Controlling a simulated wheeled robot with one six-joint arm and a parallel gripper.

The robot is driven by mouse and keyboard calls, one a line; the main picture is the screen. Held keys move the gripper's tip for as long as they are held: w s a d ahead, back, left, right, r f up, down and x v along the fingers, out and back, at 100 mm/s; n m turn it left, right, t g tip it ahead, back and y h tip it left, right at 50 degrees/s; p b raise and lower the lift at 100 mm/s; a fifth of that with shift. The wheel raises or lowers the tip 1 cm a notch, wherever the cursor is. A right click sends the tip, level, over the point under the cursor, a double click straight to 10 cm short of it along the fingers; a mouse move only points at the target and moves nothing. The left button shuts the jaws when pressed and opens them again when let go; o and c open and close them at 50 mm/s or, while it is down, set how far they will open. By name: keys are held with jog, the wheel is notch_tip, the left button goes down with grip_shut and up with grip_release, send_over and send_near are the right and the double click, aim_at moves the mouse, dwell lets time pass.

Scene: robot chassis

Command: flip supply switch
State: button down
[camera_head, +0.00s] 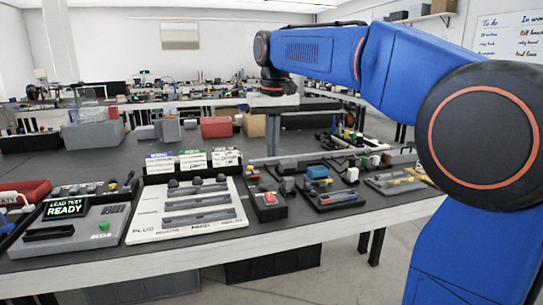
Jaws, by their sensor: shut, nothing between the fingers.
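My blue arm reaches in from the right, and its wrist points down over the bench. My gripper (273,150) hangs below the wrist, above and behind the front row of devices, shut and empty. It is small and dark here, so its fingertips are hard to make out. A small dark box with a red control (269,198) lies on the bench below the gripper and apart from it. No label for a supply switch is readable, so I cannot tell whether this box carries it or which way it is set.
A tester (75,228) reading "LEAD TEST READY" stands at left. A white slotted panel (190,212) lies beside it, with small label cards behind. Trays of parts (335,194) lie at right. A red box (216,127) stands further back. The dark bench (130,158) has bare room behind the devices.

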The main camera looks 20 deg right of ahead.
aim_at(269, 194)
jog(key=shift+r, duration=0.1)
dwell(0.3)
jog(key=shift+s+r+t, duration=0.1)
jog(key=shift+s+t, duration=0.15)
jog(key=shift+t, duration=0.35)
jog(key=x, duration=1.4)
jog(key=shift+w, duration=0.1)
